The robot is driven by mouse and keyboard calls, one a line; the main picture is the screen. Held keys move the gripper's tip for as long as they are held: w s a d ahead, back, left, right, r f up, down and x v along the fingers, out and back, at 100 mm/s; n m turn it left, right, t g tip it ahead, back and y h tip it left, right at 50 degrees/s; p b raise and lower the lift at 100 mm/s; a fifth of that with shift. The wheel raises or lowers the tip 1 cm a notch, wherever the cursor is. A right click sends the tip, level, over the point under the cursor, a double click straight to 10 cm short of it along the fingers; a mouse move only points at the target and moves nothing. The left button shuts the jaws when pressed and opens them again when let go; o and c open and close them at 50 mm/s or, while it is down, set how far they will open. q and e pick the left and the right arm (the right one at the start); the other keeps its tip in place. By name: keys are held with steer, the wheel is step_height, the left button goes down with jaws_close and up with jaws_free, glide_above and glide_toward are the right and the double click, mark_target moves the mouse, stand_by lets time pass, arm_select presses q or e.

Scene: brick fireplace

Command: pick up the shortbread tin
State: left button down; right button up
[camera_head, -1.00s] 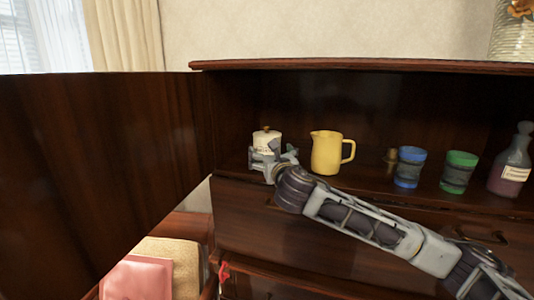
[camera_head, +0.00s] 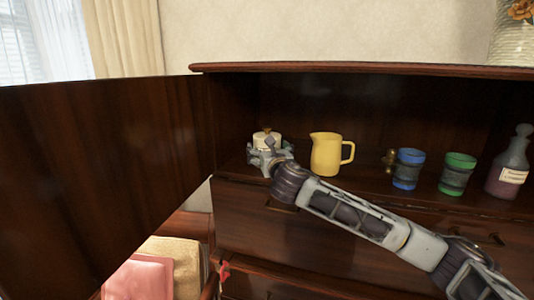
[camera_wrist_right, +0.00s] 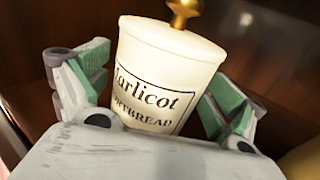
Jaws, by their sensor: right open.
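The shortbread tin (camera_head: 267,138) is a cream, round container with a gold knob, standing inside the dark wooden cabinet at its left end. In the right wrist view the tin (camera_wrist_right: 165,70) fills the middle and shows the printed word "SHORTBREAD" partly. My right gripper (camera_head: 268,152) is open, with its fingers on either side of the tin. In the wrist view the green-padded fingers of my right gripper (camera_wrist_right: 153,85) stand apart from the tin's sides. The tin's lower part is hidden behind the gripper. My left gripper is not in view.
A yellow jug (camera_head: 326,155) stands close to the right of the gripper. Further right are a small brass object (camera_head: 389,160), a blue cup (camera_head: 408,170), a green cup (camera_head: 457,174) and a labelled bottle (camera_head: 510,165). The open cabinet door (camera_head: 100,180) blocks the left.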

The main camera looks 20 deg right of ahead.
steer(key=shift+w, duration=0.9)
steer(key=shift+d, duration=0.1)
steer(key=c, duration=1.1)
